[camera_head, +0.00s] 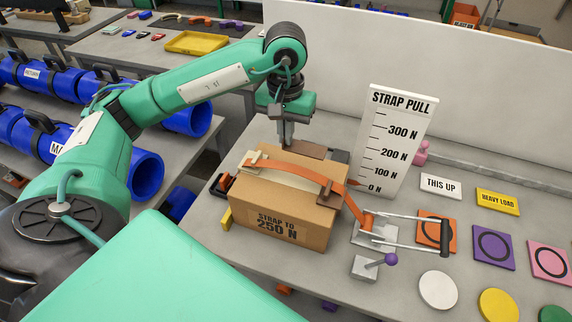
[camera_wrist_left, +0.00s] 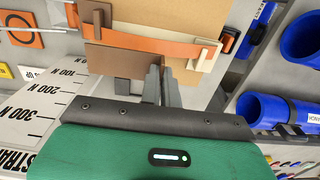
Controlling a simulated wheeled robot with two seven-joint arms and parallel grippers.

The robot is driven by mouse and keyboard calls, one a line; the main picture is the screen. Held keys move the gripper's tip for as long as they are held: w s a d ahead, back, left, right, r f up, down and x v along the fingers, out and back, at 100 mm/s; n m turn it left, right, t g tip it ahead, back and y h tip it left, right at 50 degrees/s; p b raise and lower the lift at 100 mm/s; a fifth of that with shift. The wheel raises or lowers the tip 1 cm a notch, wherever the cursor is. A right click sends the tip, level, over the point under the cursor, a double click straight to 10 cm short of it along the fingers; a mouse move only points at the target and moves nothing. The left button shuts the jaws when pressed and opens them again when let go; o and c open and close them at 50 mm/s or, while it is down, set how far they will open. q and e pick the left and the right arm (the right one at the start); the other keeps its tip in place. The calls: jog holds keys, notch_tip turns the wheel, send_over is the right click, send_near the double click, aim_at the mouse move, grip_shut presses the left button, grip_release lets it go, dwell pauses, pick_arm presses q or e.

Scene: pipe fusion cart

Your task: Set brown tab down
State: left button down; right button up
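The brown tab (camera_head: 308,149) is a flat dark-brown piece at the back top edge of the cardboard box (camera_head: 290,222), which reads "STRAP TO 250 N". My left gripper (camera_head: 286,145) points down behind the box, its fingers closed on the tab's left end. In the left wrist view the tab (camera_wrist_left: 122,60) reaches sideways from between the fingertips (camera_wrist_left: 160,70), close beside the orange strap. Whether the tab touches the box is unclear. The orange strap (camera_head: 310,172) and a cream strip (camera_head: 283,173) lie over the box. My right gripper is out of view.
A white "STRAP PULL" scale board (camera_head: 397,135) stands right of the box. A lever tensioner (camera_head: 375,232) and purple-knobbed lever (camera_head: 376,264) sit at the front right. Several coloured tiles lie farther right. Blue pipes (camera_head: 145,170) lie on the left.

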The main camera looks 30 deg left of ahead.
pick_arm(q)
jog(key=p, duration=0.2)
send_over(285, 177)
notch_tip(285, 177, down, 8)
jog(key=shift+d+r, duration=0.1)
jog(key=shift+r, duration=0.05)
notch_tip(285, 177, down, 3)
jog(key=shift+p, duration=0.45)
jog(key=shift+f, duration=0.3)
jog(key=shift+f+b, duration=0.2)
jog(key=shift+b, duration=0.1)
jog(key=c, duration=1.6)
grip_release()
jog(key=shift+c, duration=0.2)
jog(key=shift+r, duration=0.15)
